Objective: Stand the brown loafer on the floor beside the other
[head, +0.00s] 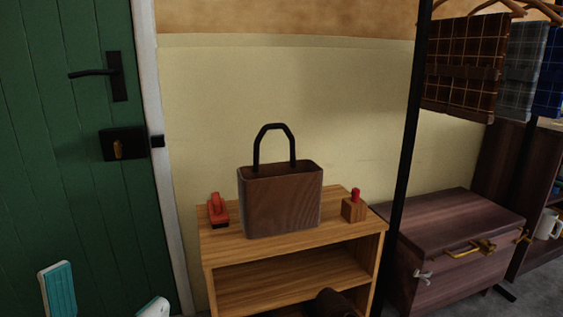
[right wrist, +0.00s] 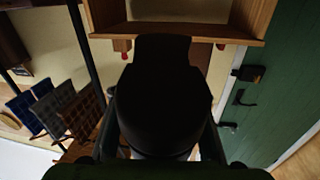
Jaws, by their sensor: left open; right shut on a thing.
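My right gripper (right wrist: 163,115) is shut on a dark, rounded thing, which I take to be the brown loafer (right wrist: 165,85); it fills the middle of the right wrist view, in front of the wooden shelf. Its finer shape is lost in shadow. A dark brown rounded thing (head: 335,304) shows at the bottom edge of the head view, in front of or in the shelf's lower part; I cannot tell whether it is the same loafer. My left gripper (head: 106,297) is open and empty at the lower left. The other loafer and the floor beside it are not clearly seen.
A wooden shelf unit (head: 225,250) holds a brown bag (head: 282,205), a red stapler-like thing (head: 218,210) and a small block with a red top (head: 354,208). A black post (head: 405,150) and a dark chest (head: 455,235) stand right. A green door (head: 60,180) is left.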

